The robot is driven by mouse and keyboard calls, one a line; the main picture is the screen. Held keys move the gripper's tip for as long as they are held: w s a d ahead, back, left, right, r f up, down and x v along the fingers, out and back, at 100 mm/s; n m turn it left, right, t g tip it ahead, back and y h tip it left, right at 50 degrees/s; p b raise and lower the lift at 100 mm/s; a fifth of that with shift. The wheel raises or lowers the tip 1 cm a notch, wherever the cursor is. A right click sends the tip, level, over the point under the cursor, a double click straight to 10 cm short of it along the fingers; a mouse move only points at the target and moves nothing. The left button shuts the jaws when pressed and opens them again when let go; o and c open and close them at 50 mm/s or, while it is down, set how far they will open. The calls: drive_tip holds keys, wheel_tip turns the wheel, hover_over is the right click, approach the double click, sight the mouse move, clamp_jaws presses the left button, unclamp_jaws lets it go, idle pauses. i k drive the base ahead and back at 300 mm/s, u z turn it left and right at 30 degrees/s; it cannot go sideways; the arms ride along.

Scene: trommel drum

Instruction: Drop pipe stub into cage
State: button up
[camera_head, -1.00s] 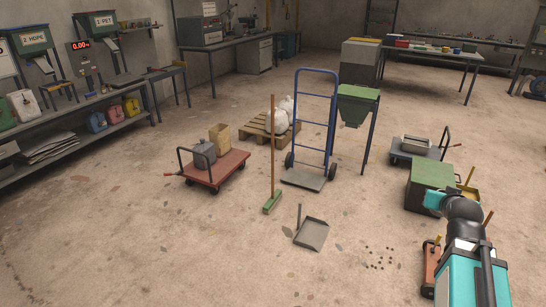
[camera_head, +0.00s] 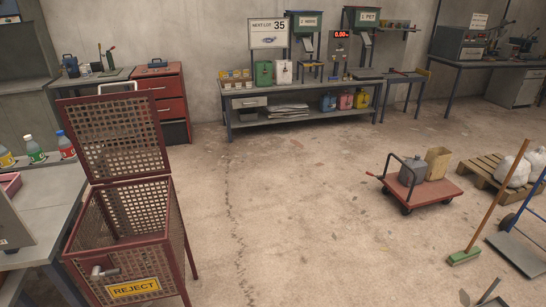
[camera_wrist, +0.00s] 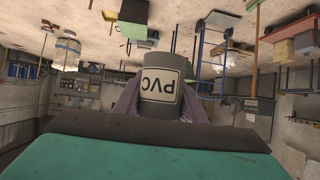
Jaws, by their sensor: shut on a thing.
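The pipe stub (camera_wrist: 158,82) is a grey cylinder with a white PVC label, upside down in the wrist view. My gripper (camera_wrist: 160,108) is shut on it, with a finger on each side. The cage (camera_head: 128,240) is a red perforated mesh box with a yellow REJECT sign, at the left of the head view. Its mesh lid (camera_head: 112,138) stands raised at the back, and the top is open. My gripper is not in the head view, and the cage cannot be made out in the wrist view.
A worktable with bottles (camera_head: 35,150) stands left of the cage. A red drawer cabinet (camera_head: 165,98) is behind it. A red cart (camera_head: 425,186) and a broom (camera_head: 495,200) stand on the right. The floor between cage and cart is clear.

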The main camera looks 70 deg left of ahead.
sight(143, 239)
drive_tip(key=u, duration=1.25)
drive_tip(key=k, duration=0.15)
drive_tip(key=u, duration=3.05)
drive_tip(key=i, duration=0.15)
drive_tip(key=z, duration=0.25)
